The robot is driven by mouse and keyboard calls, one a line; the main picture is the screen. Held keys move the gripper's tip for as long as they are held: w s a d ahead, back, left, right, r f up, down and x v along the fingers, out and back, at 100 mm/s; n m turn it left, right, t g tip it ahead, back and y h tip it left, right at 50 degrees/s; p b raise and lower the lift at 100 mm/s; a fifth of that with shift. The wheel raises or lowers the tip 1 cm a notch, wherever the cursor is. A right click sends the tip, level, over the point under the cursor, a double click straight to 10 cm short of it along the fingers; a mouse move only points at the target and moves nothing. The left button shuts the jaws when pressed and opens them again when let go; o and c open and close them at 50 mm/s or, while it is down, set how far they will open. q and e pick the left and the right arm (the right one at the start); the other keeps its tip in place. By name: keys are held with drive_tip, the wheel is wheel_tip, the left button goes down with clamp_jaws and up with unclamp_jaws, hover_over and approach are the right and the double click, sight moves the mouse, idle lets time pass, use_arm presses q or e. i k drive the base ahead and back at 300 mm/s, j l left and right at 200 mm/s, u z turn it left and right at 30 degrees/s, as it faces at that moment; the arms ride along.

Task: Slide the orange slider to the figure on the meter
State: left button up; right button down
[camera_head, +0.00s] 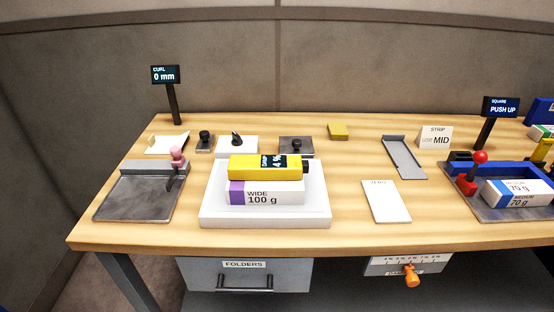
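The orange slider (411,276) is a knob on a pale scale panel (378,265) below the table's front edge, right of centre. The panel carries a row of small percent figures, too small to read surely; the slider is toward the right of the visible part. The yellow meter (246,166) lies on a white and purple ream marked WIDE 100 g (283,191), on a white platform (265,216). Its dark display is turned sideways and appears to read 4 %. Neither gripper is in view.
A grey drawer marked FOLDERS (195,273) hangs under the table, left of the panel. A grey tray (135,205) stands at the left. A white ZERO card (387,205) lies between.

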sight(411, 279)
drive_tip(key=z, duration=1.2)
drive_tip(key=i, duration=0.15)
